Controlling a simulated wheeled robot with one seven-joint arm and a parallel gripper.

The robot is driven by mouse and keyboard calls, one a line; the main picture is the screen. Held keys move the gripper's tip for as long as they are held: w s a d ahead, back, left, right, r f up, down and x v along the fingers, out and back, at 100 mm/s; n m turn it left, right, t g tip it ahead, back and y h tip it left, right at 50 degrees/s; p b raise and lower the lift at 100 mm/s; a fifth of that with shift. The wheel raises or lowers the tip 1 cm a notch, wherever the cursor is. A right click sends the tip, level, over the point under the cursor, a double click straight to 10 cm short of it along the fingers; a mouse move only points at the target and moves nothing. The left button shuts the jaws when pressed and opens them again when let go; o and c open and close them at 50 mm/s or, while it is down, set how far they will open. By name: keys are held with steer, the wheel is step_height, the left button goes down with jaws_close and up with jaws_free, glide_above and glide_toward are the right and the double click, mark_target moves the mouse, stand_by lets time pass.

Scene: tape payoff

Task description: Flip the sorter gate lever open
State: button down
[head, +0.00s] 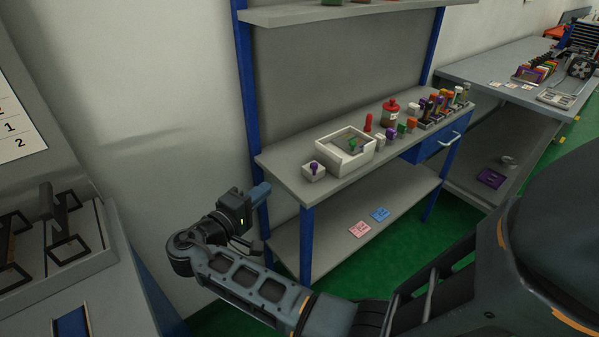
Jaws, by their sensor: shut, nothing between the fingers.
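No part in view is clearly marked as the sorter gate lever. At the left, a grey unit (97,255) carries dark lever-like frames (68,237), cut off by the picture's edge; I cannot tell whether one is the gate lever or how it is set. On the workbench (290,178), a small white block (309,177) has a purple knob (314,166) on top. My gripper (262,191) is shut and empty, left of the bench's left end and right of the grey unit, apart from the dark frames.
A white tray (331,161) holds a small green part. A red-capped jar (390,114) and several coloured small items stand farther right on the bench. Pink (360,229) and blue (380,214) cards lie on the lower shelf. Another table (480,68) stands at the right.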

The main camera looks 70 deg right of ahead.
steer(key=p, duration=0.2)
glide_toward(314, 165)
steer(key=w+d, duration=0.3)
steer(key=d, duration=0.1)
steer(key=shift+s+d+f+p, duration=0.25)
steer(key=shift+s+d+p, duration=0.5)
steer(key=shift+s+d, duration=0.35)
steer(key=shift+s+d+f, duration=0.15)
steer(key=shift+s+d, duration=0.05)
steer(key=shift+s, duration=0.25)
steer(key=shift+s+f+t, duration=0.1)
steer(key=shift+t, duration=0.2)
